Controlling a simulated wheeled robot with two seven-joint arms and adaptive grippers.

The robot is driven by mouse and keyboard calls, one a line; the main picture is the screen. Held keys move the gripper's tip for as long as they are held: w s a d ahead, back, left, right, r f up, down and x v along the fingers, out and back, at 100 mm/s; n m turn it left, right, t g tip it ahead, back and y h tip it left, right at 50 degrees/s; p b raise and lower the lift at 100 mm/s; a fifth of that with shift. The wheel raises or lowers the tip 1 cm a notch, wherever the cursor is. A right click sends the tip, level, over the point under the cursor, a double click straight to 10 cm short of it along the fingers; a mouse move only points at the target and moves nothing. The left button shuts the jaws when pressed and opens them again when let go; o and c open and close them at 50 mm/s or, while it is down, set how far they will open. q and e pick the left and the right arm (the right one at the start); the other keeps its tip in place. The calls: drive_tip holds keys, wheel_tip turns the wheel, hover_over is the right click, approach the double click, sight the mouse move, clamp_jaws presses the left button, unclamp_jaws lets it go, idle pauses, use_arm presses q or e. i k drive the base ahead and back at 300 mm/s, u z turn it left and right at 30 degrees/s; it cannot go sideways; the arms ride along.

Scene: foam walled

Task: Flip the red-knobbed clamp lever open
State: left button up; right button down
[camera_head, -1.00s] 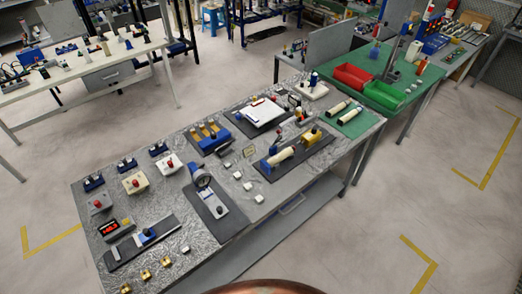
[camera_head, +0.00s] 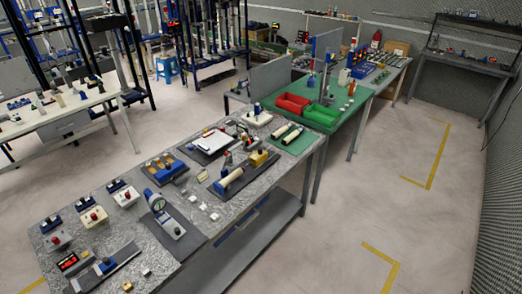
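A long grey-topped workbench (camera_head: 100,205) runs diagonally across the left and middle of the view. Near its far half, a dark mat holds a pale cylinder (camera_head: 229,179) and a yellow block (camera_head: 258,158). A small upright part with a reddish tip (camera_head: 228,158) stands beside them; it may be the red-knobbed clamp lever, but it is too small to tell its position. Neither of my grippers is in view.
Boxes with red buttons (camera_head: 93,216), a round gauge (camera_head: 156,200) and a clipboard (camera_head: 213,141) lie on the bench. A green table with red (camera_head: 292,104) and green bins adjoins its far end. The floor to the right is open, with yellow marks (camera_head: 436,150).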

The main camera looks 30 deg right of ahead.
sight(226, 154)
drive_tip(key=z, duration=0.65)
drive_tip(key=i, duration=0.6)
drive_tip(key=z, duration=0.55)
drive_tip(key=i, duration=0.75)
drive_tip(key=u, duration=0.3)
